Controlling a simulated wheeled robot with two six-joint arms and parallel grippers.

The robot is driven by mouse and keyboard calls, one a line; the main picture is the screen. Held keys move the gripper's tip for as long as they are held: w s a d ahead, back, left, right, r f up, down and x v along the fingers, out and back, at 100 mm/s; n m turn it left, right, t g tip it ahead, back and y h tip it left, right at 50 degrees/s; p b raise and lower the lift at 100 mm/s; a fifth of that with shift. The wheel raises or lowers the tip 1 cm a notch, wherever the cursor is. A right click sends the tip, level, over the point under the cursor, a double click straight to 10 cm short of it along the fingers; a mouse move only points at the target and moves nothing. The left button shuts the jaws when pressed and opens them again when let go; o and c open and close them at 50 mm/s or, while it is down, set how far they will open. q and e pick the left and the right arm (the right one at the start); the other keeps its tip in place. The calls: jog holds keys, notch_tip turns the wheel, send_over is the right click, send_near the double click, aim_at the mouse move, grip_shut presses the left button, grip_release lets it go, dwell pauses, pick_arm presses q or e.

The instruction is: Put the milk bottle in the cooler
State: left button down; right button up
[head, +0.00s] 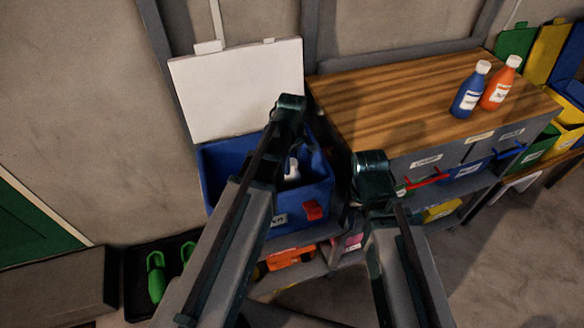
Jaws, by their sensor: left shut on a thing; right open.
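The blue cooler (318,190) stands with its white lid (235,90) raised and leaning back against the wall. A white bottle-like thing (292,174), which looks like the milk bottle, shows inside the cooler's opening. My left gripper (295,154) points down over the cooler and is shut on this white thing; my own arm hides part of both. I cannot tell whether the bottle touches the cooler's floor. My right gripper (372,180) is open and empty, to the right of the cooler in front of the workbench; its fingers are mostly hidden.
A wooden-topped workbench (390,95) stands close on the right, with a blue bottle (470,92) and an orange bottle (500,85) on it. Drawers with red and blue handles face the front. Green shoes (155,277) lie on a dark tray at lower left.

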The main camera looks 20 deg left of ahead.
pick_arm(q)
jog(key=shift+r, duration=0.1)
jog(key=shift+f+b, duration=0.35)
jog(key=shift+f, duration=0.1)
jog(key=shift+c, duration=2.2)
grip_release()
jog(key=shift+r, duration=0.1)
notch_tip(320, 180, up, 13)
jog(key=p, duration=1.3)
jog(key=s+d+m, duration=0.3)
jog(key=s+m, duration=0.1)
jog(key=m, duration=0.1)
jog(key=s+d+m, duration=0.4)
jog(key=s+m, duration=0.1)
jog(key=s+d+m+y, duration=0.1)
jog(key=s+d+m, duration=0.2)
jog(key=s+m, duration=0.2)
jog(key=shift+s+d+m, duration=0.15)
jog(key=shift+d+m, duration=0.15)
jog(key=shift+m, duration=0.2)
